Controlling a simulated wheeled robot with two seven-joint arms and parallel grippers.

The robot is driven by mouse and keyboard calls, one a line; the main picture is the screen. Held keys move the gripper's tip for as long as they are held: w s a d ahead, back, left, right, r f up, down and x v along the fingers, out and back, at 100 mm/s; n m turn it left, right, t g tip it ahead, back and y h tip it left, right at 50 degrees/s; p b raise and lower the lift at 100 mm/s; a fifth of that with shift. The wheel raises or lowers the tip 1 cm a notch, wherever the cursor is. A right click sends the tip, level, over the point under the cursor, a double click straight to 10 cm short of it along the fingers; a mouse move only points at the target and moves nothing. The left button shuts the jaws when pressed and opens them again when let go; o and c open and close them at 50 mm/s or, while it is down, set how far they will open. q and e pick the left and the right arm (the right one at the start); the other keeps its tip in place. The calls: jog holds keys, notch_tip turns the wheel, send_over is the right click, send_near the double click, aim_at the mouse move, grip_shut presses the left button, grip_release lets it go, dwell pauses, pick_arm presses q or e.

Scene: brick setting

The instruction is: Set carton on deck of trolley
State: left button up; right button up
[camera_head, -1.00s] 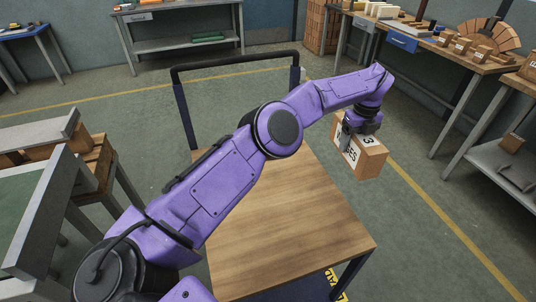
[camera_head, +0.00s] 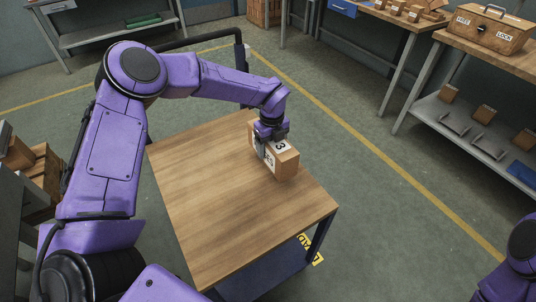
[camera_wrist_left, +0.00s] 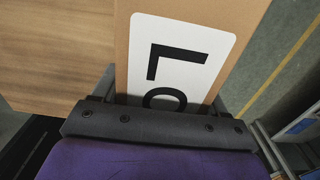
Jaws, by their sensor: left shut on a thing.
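The carton (camera_head: 287,164) is a brown box with white labels and black print. My left gripper (camera_head: 270,145) is shut on it from above, near the far right edge of the wooden trolley deck (camera_head: 220,205). I cannot tell whether the carton's underside touches the deck. In the left wrist view the carton (camera_wrist_left: 245,20) and its white label fill the middle, between the fingers of the gripper (camera_wrist_left: 162,98). The deck (camera_wrist_left: 55,45) lies to the left there and floor to the right. My right gripper is out of view; only part of that arm shows at lower right.
The trolley's black push handle (camera_head: 200,37) rises at the far end, partly behind my left arm. The rest of the deck is bare. A workbench with a toolbox (camera_head: 487,28) and a lower shelf (camera_head: 470,130) of small boxes stands at right. Floor between is clear.

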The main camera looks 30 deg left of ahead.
pick_arm(q)
jog(key=shift+s+a+f, duration=0.1)
jog(key=shift+s+f, duration=0.1)
jog(key=shift+f, duration=0.05)
jog(key=f, duration=0.1)
jog(key=f+p, duration=0.1)
jog(key=f, duration=0.1)
jog(key=shift+s+a+f, duration=0.15)
jog(key=shift+s+f, duration=0.05)
jog(key=shift+s, duration=0.15)
jog(key=shift+f, duration=0.25)
jog(key=shift+f, duration=0.1)
jog(key=o, duration=1.8)
